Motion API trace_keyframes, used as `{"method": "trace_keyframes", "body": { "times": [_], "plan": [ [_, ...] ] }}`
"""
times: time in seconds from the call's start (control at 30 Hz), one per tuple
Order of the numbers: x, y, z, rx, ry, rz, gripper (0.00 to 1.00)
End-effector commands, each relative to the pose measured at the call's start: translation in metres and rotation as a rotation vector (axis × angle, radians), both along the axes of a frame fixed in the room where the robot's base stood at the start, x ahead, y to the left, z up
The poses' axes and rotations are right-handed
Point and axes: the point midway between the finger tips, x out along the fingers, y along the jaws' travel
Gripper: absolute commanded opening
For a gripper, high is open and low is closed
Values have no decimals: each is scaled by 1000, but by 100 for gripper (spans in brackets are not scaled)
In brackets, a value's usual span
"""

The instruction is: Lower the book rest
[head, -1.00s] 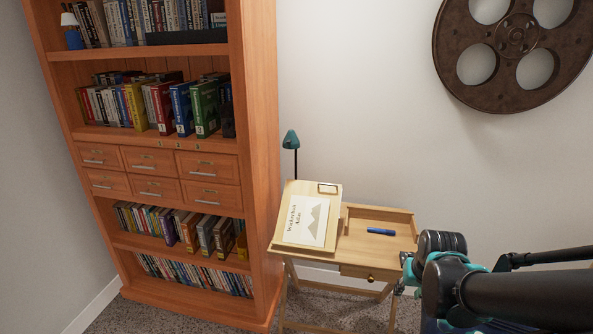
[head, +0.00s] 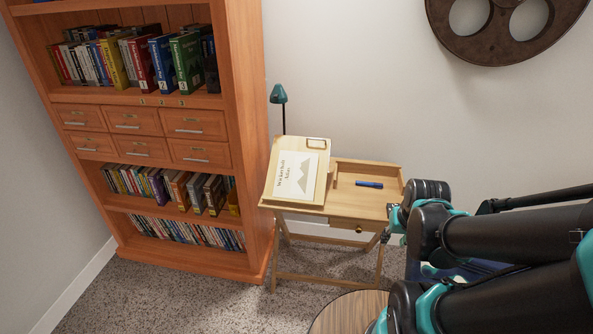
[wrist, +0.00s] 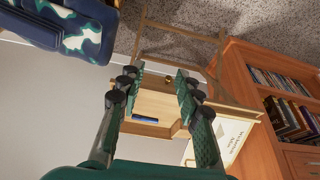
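The book rest (head: 318,172) is a tilted wooden board on the left part of a small wooden desk (head: 345,205). A pale atlas (head: 296,175) with a mountain picture lies on its slope, and a small framed piece sits at its top edge. The book rest also shows at the lower right of the wrist view (wrist: 248,118). In the wrist view my gripper (wrist: 158,82) is open, its two green fingers apart with nothing held between them. The desk shows beyond the fingers. In the head view my arm is at the right, beside the desk, and the fingertips are hard to make out.
A blue pen-like object (head: 369,184) lies in the desk's recessed top. A drawer knob (head: 358,230) is on the front. A teal lamp (head: 278,95) stands behind. A tall bookcase (head: 245,130) is at left. A round wooden top (head: 350,312) and a camouflage-patterned case (wrist: 75,35) are nearby.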

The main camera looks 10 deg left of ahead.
Motion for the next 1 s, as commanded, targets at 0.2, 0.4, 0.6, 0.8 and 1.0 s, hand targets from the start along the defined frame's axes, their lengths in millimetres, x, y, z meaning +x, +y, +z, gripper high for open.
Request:
{"method": "trace_keyframes", "body": {
  "times": [0.2, 0.4, 0.6, 0.8, 1.0],
  "plan": [
    [0, 0, 0, 0, 0, 0, 34],
    [0, 0, 0, 0, 0, 0, 30],
    [22, 11, 9, 39, 18, 46, 29],
    [84, 42, 31, 156, 50, 196, 29],
    [153, 72, 49, 290, 44, 372, 29]
  ]
}}
